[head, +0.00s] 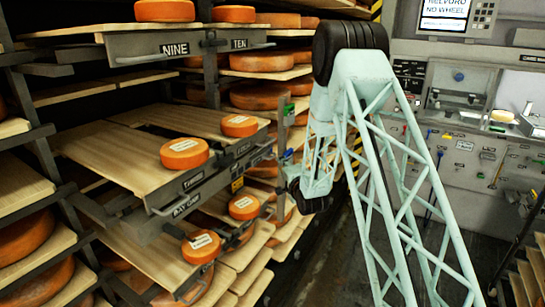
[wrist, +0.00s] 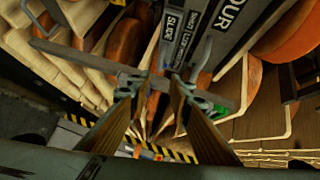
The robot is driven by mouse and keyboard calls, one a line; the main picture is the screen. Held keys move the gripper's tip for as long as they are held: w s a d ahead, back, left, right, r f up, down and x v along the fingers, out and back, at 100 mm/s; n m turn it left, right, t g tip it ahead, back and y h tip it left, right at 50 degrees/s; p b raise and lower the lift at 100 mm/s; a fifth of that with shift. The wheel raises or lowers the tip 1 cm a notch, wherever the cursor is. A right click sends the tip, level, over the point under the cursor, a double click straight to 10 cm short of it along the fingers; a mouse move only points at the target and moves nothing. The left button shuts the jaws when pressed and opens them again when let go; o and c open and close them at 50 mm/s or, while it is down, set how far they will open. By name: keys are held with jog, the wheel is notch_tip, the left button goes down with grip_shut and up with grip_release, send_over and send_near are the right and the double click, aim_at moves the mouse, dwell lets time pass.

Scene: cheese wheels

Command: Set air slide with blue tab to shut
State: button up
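My gripper (wrist: 161,78) points at the shelf rack in the wrist view. Its two tan-faced fingers stand apart with a gap between the tips, and I see nothing clamped there. A dark label strip (wrist: 185,40) reading "SLIDE" and what looks like "SHUT" and "OPEN" lies just beyond the tips. A grey bar (wrist: 85,62) crosses behind the fingers. A green piece (wrist: 202,84) shows right of the tips. In the head view the gripper is small and partly hidden by my arm beside the rack.
Plates on the rack read NINE (head: 174,48) and TEN (head: 239,43). Labelled cheese wheels (head: 184,154) sit on pulled-out boards (head: 95,165) close to my arm. A grey control panel (head: 460,150) with a blue knob (head: 459,76) stands at right. Dark floor (head: 340,265) lies between.

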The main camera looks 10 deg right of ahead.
aim_at(274, 156)
jog(key=shift+w+f, duration=0.1)
jog(key=shift+w, duration=0.05)
dwell(0.4)
jog(key=shift+w+a+f, duration=0.2)
jog(key=shift+w+f, duration=0.1)
jog(key=shift+w, duration=1.95)
jog(key=shift+w+a+f, duration=0.2)
jog(key=shift+w+f, duration=0.15)
jog(key=shift+w, duration=1.85)
jog(key=shift+w+a+f, duration=0.2)
jog(key=shift+w+f, duration=0.1)
jog(key=shift+w, duration=1.95)
jog(key=shift+c, duration=0.7)
grip_shut()
